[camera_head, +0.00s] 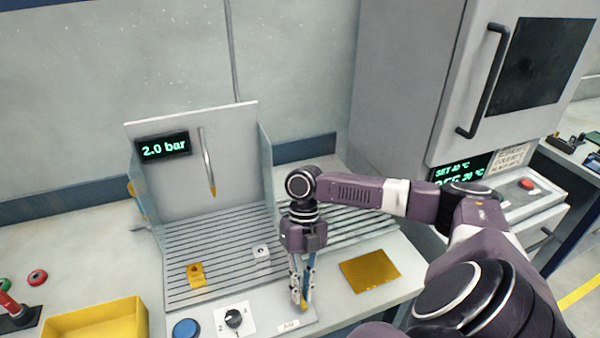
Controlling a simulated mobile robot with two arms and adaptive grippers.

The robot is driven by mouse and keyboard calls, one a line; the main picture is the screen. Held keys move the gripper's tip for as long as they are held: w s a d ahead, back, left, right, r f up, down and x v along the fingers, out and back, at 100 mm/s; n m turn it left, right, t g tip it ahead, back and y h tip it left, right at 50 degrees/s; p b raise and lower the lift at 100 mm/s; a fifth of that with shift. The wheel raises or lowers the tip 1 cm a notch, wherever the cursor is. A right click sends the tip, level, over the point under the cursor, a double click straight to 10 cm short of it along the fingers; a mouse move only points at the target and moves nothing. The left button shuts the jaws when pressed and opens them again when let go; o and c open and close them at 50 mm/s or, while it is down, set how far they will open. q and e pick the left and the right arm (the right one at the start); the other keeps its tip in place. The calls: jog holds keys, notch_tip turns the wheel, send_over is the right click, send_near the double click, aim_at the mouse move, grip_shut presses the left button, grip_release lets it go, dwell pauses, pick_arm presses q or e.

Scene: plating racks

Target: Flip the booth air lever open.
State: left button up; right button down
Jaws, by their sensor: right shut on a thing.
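The booth air lever (309,272) shows as a narrow blue bar at the front right corner of the booth, just behind a small label (288,325). My right gripper (301,296) points down over it, with its fingers shut on the lever. The fingers hide much of the lever, so its exact angle is hard to tell. The booth (190,115) has a display (163,147) reading 2.0 bar and a hanging nozzle (208,165). My left gripper is not in view.
A blue button (186,328) and a rotary knob (234,318) sit left of the lever. A yellow part (195,275) and a pale part (261,254) stand on the slatted floor. A gold plate (370,270) lies right; a yellow bin (95,322) stands left. A grey oven (420,90) rises behind my arm.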

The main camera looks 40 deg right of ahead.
jog(key=c, duration=2)
grip_release()
jog(key=shift+r, duration=0.1)
jog(key=v, duration=1.2)
jog(key=shift+w, duration=0.1)
